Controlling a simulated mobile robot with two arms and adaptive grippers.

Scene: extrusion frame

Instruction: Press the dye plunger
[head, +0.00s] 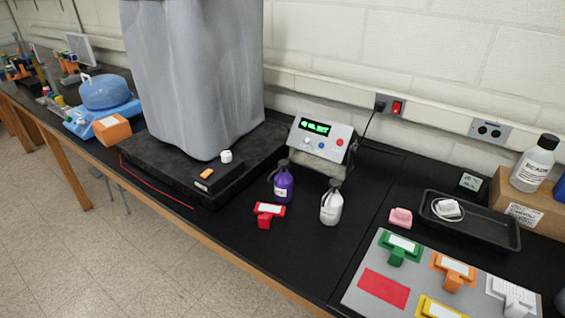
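No part is clearly marked as the dye plunger, and I cannot tell which one it is. A small white round knob (226,156) stands on the black base (165,168) in front of a tall grey covered block (195,75). A small orange piece (206,174) lies near the knob. A purple bottle (284,186) with a dark top and handle stands upright to the right of the base. A white bottle (330,208) with a dark top stands right of it. Neither of my grippers is in view.
A control box (322,138) with a lit green display stands behind the bottles. A red handled piece (268,213) lies in front of them. At right are a grey board (365,311) with coloured handled pieces and a black tray (478,236).

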